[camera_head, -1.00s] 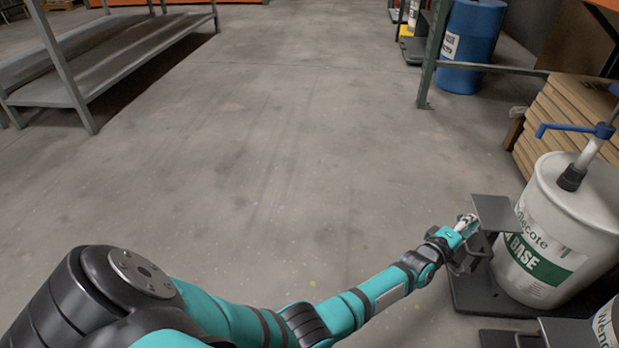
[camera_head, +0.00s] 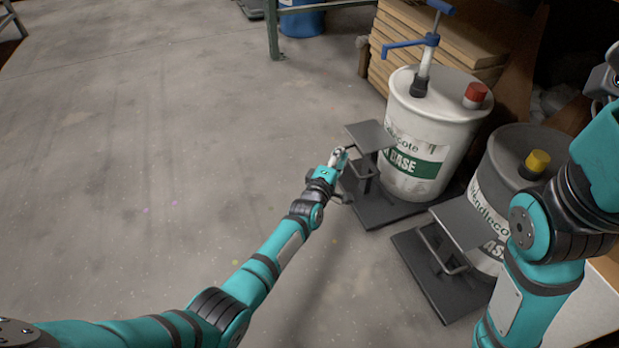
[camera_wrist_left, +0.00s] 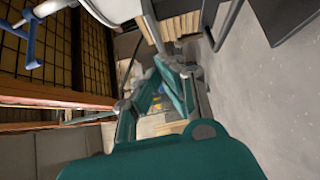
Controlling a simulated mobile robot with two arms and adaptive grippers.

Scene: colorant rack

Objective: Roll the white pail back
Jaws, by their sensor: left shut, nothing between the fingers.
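The white pail (camera_head: 401,168) with a green label, a blue pump and a red cap stands upright on a low black dolly (camera_head: 384,213) right of centre in the head view. A flat dark plate (camera_head: 369,136) on a post, with a bar handle (camera_head: 363,180) below it, rises at the dolly's front left. My left gripper (camera_head: 343,160) is shut and empty beside the plate's left edge, close to the handle. Whether it touches the handle cannot be told. My right forearm shows at the right edge, but its gripper is out of the picture.
A grey pail (camera_head: 514,145) with a yellow cap stands on a second dolly (camera_head: 416,262) just right of the white pail. Stacked boards (camera_head: 395,43) and a green rack post (camera_head: 271,28) are behind. The concrete floor (camera_head: 150,130) to the left is clear.

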